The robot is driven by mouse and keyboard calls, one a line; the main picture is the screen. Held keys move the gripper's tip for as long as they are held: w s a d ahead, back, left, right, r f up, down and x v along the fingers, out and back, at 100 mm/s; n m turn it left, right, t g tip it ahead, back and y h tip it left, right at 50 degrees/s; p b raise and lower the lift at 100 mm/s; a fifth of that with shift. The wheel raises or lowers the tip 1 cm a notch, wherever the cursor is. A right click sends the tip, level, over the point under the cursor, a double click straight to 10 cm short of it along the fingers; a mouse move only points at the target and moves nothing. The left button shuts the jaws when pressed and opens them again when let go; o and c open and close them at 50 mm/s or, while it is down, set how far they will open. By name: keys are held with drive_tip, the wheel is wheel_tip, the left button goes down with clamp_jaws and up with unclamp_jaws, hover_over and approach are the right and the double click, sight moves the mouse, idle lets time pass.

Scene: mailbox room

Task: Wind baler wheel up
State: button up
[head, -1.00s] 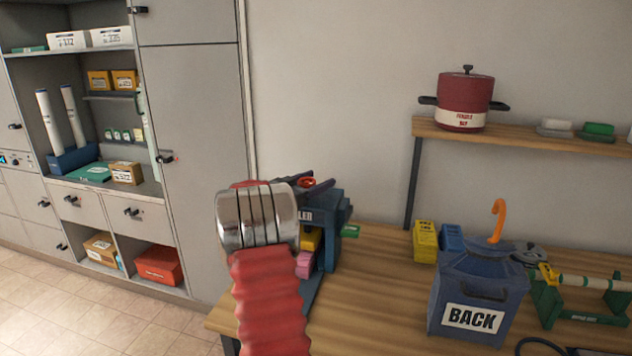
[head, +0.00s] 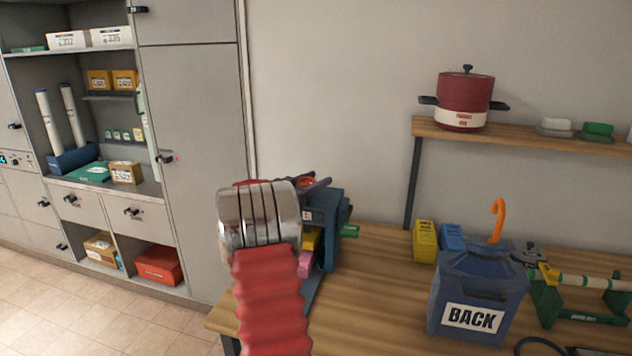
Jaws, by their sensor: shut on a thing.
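The baler (head: 328,215) is a blue machine at the left end of the wooden table, partly behind my arm. A dark wheel part (head: 319,187) with a red piece beside it shows at its top. My red ribbed arm with its chrome wrist rises in front of the baler. My gripper (head: 300,184) is at the wheel, mostly hidden behind the chrome wrist, and shut on it. The exact grip and most of the wheel are hidden. Yellow and pink things show in the baler's side opening.
A blue bin marked BACK (head: 478,295) with an orange hook above it stands on the table (head: 385,300). A yellow box (head: 424,241) and a green stand (head: 580,303) are nearby. A shelf with a red pot (head: 465,101) is above. Grey cabinets (head: 190,120) stand at left.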

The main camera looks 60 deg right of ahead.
sight(303, 178)
drive_tip(key=shift+t, duration=0.3)
drive_tip(key=shift+w+n+t+h, duration=0.2)
drive_tip(key=shift+w+n+t, duration=0.1)
drive_tip(key=shift+n+t, duration=0.8)
drive_tip(key=shift+w+n+t+h, duration=0.25)
drive_tip(key=shift+n+t, duration=0.55)
drive_tip(key=shift+t, duration=0.6)
drive_tip(key=shift+w+n+t+y, duration=0.25)
drive_tip(key=shift+n+t, duration=0.45)
drive_tip(key=shift+t, duration=0.45)
drive_tip(key=shift+w+n+t+y, duration=0.1)
drive_tip(key=shift+w+n+t, duration=0.2)
drive_tip(key=shift+n+t, duration=0.65)
drive_tip(key=shift+w+a+n+t+y, duration=0.1)
drive_tip(key=shift+w+n+t+y, duration=0.1)
drive_tip(key=shift+n+t+y, duration=0.6)
drive_tip(key=shift+w+a+n+t+y, duration=0.1)
drive_tip(key=shift+w+n+t+y, duration=0.2)
drive_tip(key=shift+t, duration=0.9)
drive_tip(key=shift+w+a+n+t+y, duration=0.1)
drive_tip(key=shift+n+t+y, duration=0.2)
drive_tip(key=shift+n+t, duration=0.55)
drive_tip(key=shift+w+a+n+t+y, duration=0.15)
drive_tip(key=shift+n+t+y, duration=0.15)
drive_tip(key=shift+t+y, duration=0.35)
drive_tip(key=shift+w+r+n+t, duration=0.15)
drive_tip(key=shift+n+t, duration=0.15)
drive_tip(key=shift+t, duration=0.2)
drive_tip(key=o, duration=1.1)
drive_tip(key=shift+c, duration=0.2)
